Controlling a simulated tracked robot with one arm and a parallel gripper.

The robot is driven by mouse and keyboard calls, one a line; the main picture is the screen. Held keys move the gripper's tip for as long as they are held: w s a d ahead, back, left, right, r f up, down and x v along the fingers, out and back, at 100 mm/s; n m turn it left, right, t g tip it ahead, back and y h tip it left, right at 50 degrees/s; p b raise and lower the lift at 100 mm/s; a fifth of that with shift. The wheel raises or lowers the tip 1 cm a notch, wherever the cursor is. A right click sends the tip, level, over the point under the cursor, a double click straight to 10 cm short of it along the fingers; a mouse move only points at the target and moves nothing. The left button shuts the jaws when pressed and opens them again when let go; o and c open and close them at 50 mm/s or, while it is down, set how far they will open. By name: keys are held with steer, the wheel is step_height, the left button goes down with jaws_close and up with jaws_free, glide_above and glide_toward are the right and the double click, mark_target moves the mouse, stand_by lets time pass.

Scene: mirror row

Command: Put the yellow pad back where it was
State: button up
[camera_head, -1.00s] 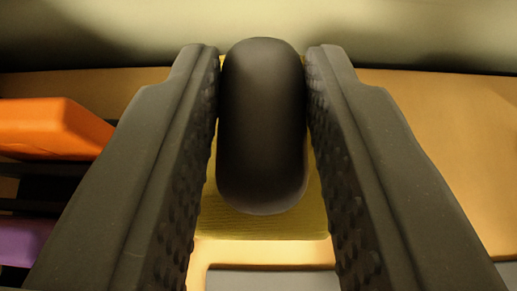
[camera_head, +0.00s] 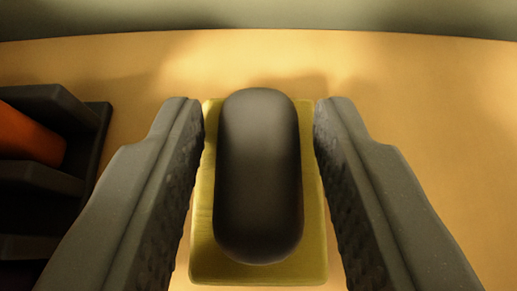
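The yellow pad (camera_head: 205,240) is a flat, roughly rectangular block with a rounded black handle (camera_head: 258,175) on top. It is in the middle of the view and appears to lie flat on the tan surface. My gripper (camera_head: 259,108) has one finger on each side of the handle. A narrow gap shows between each finger and the handle, so the gripper is open and not clamped on it. The fingers hide parts of the pad's side edges.
A dark slotted rack (camera_head: 98,125) stands at the left, with an orange block (camera_head: 28,135) in it. The tan surface (camera_head: 420,110) is clear to the right and behind the pad. A grey-green wall (camera_head: 260,12) runs along the back.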

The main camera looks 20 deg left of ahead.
steer(key=shift+o, duration=0.7)
steer(key=shift+s+r, duration=0.1)
steer(key=shift+r, duration=0.1)
steer(key=p+v, duration=0.2)
steer(key=v, duration=1)
steer(key=s+d+r+m+t, duration=0.1)
steer(key=d+r, duration=0.3)
steer(key=r, duration=0.6)
steer(key=s+d+r+t+h, duration=0.15)
steer(key=d+r, duration=0.25)
steer(key=r, duration=0.6)
steer(key=s+d+r+m+y, duration=0.15)
steer(key=d+r, duration=0.25)
steer(key=r, duration=0.6)
steer(key=s+d+r+t+h, duration=0.1)
steer(key=s+d+r+h, duration=0.2)
steer(key=s+r, duration=0.4)
step_height(320, 180, up, 2)
steer(key=shift+s+d+r+m, duration=0.2)
steer(key=shift+s+d+m, duration=0.15)
steer(key=shift+d, duration=0.55)
